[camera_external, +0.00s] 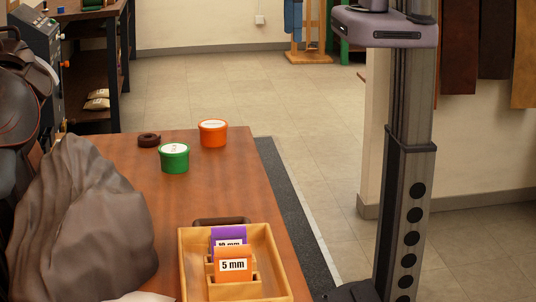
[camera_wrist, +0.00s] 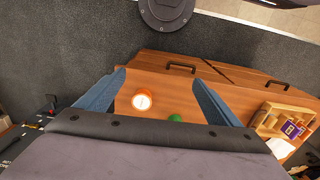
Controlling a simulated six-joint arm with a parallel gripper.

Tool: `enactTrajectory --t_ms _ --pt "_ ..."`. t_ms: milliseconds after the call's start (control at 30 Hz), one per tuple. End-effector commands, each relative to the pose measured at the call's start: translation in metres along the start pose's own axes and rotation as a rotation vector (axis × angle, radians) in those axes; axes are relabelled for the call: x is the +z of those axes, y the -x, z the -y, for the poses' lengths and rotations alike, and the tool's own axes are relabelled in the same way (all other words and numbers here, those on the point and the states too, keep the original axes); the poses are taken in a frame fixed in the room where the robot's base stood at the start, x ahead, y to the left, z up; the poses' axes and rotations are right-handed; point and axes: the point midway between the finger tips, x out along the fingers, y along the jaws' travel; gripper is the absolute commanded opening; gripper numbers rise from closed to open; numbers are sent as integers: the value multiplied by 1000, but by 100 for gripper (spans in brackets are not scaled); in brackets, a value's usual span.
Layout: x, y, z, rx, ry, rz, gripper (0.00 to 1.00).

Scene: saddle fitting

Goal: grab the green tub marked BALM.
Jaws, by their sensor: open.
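The green tub (camera_external: 174,160) stands upright on the wooden table, with a white lid label too small to read. An orange tub (camera_external: 212,134) stands just behind it to the right. In the wrist view the green tub (camera_wrist: 174,118) is a small patch at the edge of my gripper's body, which hides most of it. The orange tub (camera_wrist: 142,100) shows whole there. My gripper (camera_wrist: 160,77) is open and empty, its two blue-grey fingers spread wide well above the table. Its fingers are out of the external view.
A wooden tray (camera_external: 272,255) with purple and orange cards, one marked 5 mm, sits at the table's near right. A dark brown ring (camera_external: 149,140) lies left of the orange tub. A grey draped heap (camera_external: 80,220) covers the left side. The table between tubs and tray is clear.

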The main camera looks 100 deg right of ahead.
Motion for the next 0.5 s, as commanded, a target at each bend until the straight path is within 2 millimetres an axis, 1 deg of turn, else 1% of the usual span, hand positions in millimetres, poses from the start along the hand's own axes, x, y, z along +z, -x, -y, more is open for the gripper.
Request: enactTrajectory --t_ms 33,267,367,467,500 --pt "-5 -22 -2 24 65 12 87" --pt "-29 -61 -12 138 342 49 87" --pt "-46 -83 -17 204 492 69 87" --pt "-68 -108 -20 287 672 95 87" --pt "-78 -119 -22 326 750 108 87"
